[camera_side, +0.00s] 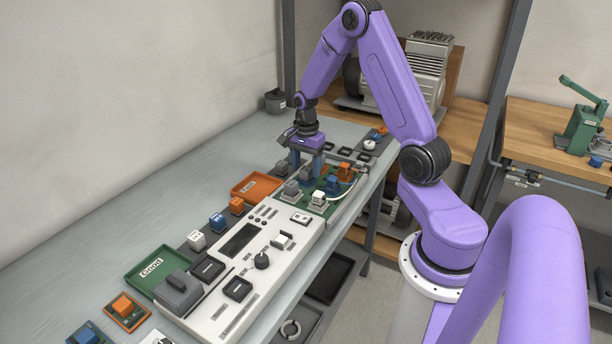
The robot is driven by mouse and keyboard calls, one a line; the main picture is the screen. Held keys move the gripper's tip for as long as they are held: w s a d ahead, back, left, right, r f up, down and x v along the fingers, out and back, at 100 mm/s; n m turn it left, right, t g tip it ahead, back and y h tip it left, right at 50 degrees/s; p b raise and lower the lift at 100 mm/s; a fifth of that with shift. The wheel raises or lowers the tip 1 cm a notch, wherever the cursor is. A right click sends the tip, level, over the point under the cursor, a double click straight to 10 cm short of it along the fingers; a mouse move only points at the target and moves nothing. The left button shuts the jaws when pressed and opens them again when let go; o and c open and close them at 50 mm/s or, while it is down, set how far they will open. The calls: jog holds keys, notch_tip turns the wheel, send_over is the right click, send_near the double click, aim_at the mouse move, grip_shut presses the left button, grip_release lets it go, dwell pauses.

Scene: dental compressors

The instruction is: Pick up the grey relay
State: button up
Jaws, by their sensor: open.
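My gripper (308,172) points down over the green board (327,209), at its back left part. Its two blue-grey fingers are apart. A grey relay (291,188) sits on the board's left edge, just in front of and left of the fingers. Another small grey block (282,167) stands behind it, to the left of the fingers. What lies between the fingertips is too small and partly hidden to tell, and I cannot tell if the fingers touch anything.
White (318,197), blue (332,184) and orange (344,169) relays crowd the board close to my gripper. An orange tray (248,189) lies left. A white test console (250,250) and a green tray (142,276) stand in front. The table's left side is clear.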

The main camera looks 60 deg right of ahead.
jog(key=c, duration=1.1)
jog(key=shift+c, duration=0.2)
